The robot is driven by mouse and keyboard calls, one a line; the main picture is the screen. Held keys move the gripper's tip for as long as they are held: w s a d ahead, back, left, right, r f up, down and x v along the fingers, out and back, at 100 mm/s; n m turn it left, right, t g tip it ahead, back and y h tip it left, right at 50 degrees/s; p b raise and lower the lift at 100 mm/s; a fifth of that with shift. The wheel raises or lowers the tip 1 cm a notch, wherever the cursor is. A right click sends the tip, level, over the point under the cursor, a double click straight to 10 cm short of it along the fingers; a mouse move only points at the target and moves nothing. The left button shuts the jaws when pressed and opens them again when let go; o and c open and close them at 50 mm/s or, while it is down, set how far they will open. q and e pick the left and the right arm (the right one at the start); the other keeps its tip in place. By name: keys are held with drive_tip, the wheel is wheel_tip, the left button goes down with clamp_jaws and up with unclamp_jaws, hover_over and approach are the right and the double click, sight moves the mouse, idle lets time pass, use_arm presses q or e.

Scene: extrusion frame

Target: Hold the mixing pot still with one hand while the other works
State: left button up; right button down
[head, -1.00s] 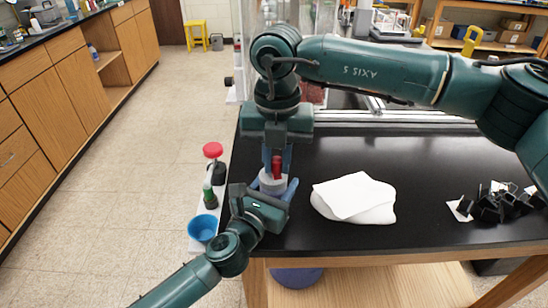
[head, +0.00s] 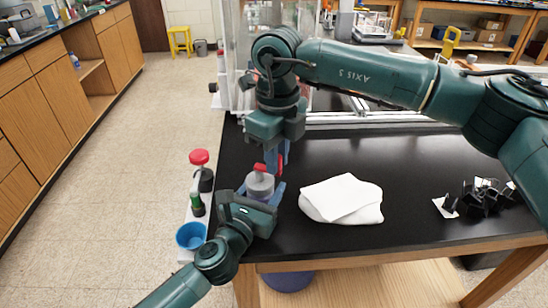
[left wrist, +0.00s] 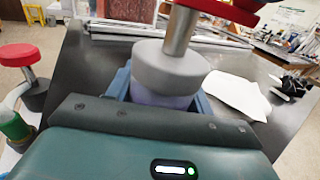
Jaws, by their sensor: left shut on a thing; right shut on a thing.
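The mixing pot (head: 261,188), a small grey cup with a pale purple lower part, stands at the left side of the black bench. My left gripper (head: 264,196) is shut around it, with blue fingers at its sides. In the left wrist view the pot (left wrist: 165,72) sits upright between the fingers, and a metal shaft (left wrist: 180,31) rises from it to a red knob (left wrist: 228,9). My right gripper (head: 279,160) is above the pot, shut on the red-topped tool (head: 260,168). Its fingertips are partly hidden.
A blue bowl (head: 191,236), a green bottle (head: 198,206) and a red-topped dark item (head: 200,158) stand left of the pot. A white cloth bundle (head: 342,198) lies to the right, and black clips (head: 482,198) further right. Bench between them is clear.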

drive_tip(key=shift+w+a+n, duration=0.45)
drive_tip(key=shift+w+n, duration=0.4)
drive_tip(key=shift+n, duration=2.6)
drive_tip(key=shift+w+a+n, duration=0.4)
drive_tip(key=shift+w+n, duration=0.5)
drive_tip(key=shift+n, duration=2.6)
drive_tip(key=shift+w+a+n, duration=0.45)
drive_tip(key=shift+w+n, duration=0.4)
drive_tip(key=shift+n, duration=2.6)
drive_tip(key=c, duration=1.3)
unclamp_jaws()
drive_tip(key=shift+r, duration=0.1)
wheel_tip(320, 180, up, 12)
drive_tip(key=shift+f, duration=0.1)
